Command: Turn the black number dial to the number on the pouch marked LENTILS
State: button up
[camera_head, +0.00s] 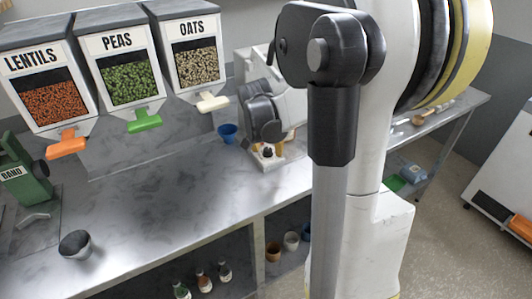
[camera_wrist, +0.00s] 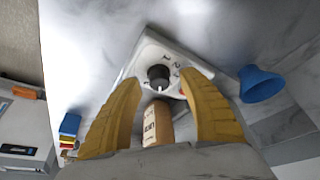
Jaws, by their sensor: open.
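The black number dial (camera_wrist: 158,75) sits on a white plate (camera_wrist: 145,50) in the wrist view, with small digits around it. A white mark shows on the knob's lower side, but the digit it points at is unclear. A brown pouch (camera_wrist: 157,125) lies just below the dial, between my fingers in the picture; its dark lettering is partly seen and not surely readable. My gripper (camera_wrist: 160,80) is open, its yellow fingers apart on either side of the dial and pouch. In the head view my gripper (camera_head: 270,146) is low over the white plate (camera_head: 268,163).
A blue funnel-shaped cup (camera_head: 228,132) stands close by; it also shows in the wrist view (camera_wrist: 260,83). Bins marked LENTILS (camera_head: 50,105), PEAS (camera_head: 123,85) and OATS (camera_head: 196,65) hang over the counter. A metal cup (camera_head: 76,245) stands front left. The counter's middle (camera_head: 165,195) is clear.

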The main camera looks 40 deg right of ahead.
jog(key=shift+f, duration=0.15)
jog(key=shift+c, duration=0.5)
grip_shut()
jog(key=shift+n, duration=0.3)
jog(key=n+t+p, duration=0.1)
jog(key=n, duration=0.1)
jog(key=shift+n+y, duration=0.3)
jog(key=shift+y, duration=0.1)
jog(key=n+t+y, duration=0.1)
jog(key=n, duration=0.3)
jog(key=shift+n+p, duration=0.3)
jog(key=shift+p, duration=0.1)
jog(key=n+y, duration=0.2)
jog(key=n, duration=0.2)
jog(key=shift+n+y+p, duration=0.4)
jog(key=shift+n+y, duration=0.3)
jog(key=shift+n, duration=1.2)
